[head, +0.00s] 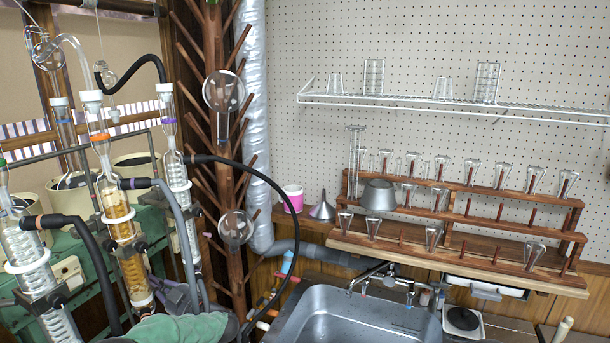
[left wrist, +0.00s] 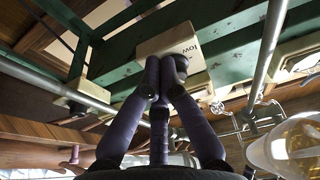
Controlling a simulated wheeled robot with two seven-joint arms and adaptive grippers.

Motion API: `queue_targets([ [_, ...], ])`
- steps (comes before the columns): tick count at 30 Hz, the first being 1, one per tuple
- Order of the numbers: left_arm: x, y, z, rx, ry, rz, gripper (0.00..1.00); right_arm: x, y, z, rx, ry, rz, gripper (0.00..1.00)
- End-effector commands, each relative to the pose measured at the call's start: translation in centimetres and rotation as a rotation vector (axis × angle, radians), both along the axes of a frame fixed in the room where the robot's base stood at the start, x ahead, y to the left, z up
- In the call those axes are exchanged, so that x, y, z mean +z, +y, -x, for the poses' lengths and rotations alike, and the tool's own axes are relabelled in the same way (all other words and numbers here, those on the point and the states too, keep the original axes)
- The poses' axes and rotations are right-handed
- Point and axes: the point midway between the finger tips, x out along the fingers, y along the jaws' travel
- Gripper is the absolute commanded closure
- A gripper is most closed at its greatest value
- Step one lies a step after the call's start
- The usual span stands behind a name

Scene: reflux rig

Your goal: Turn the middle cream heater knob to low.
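The middle cream heater box (left wrist: 152,46) shows in the left wrist view, fixed to a green frame, with the upside-down word LOW on its face. My left gripper (left wrist: 165,72) has its dark fingers drawn together right in front of that box. In the head view my left gripper (head: 177,298) is low at the left, partly hidden among hoses and glassware. My right gripper is not in view.
Other cream boxes sit left (left wrist: 84,97) and right (left wrist: 300,50) of the middle one. In the head view, glass condensers (head: 124,225), a black hose (head: 262,180) and a wooden peg rack (head: 212,120) crowd the left side. A metal sink (head: 350,320) lies at the bottom.

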Motion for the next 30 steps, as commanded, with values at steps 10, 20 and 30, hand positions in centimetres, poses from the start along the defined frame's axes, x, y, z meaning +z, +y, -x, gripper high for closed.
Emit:
queue_targets([
  [10, 0.00, -0.19, -0.40, 0.000, 0.004, 0.001, 1.00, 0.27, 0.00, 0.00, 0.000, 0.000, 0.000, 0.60],
  [20, -0.03, -0.17, -0.42, 0.000, 0.004, 0.002, 1.00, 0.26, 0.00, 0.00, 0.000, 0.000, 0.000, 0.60],
  [30, -0.70, -0.25, -0.65, 0.001, 0.004, 0.002, 1.00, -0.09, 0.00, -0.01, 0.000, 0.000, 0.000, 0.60],
])
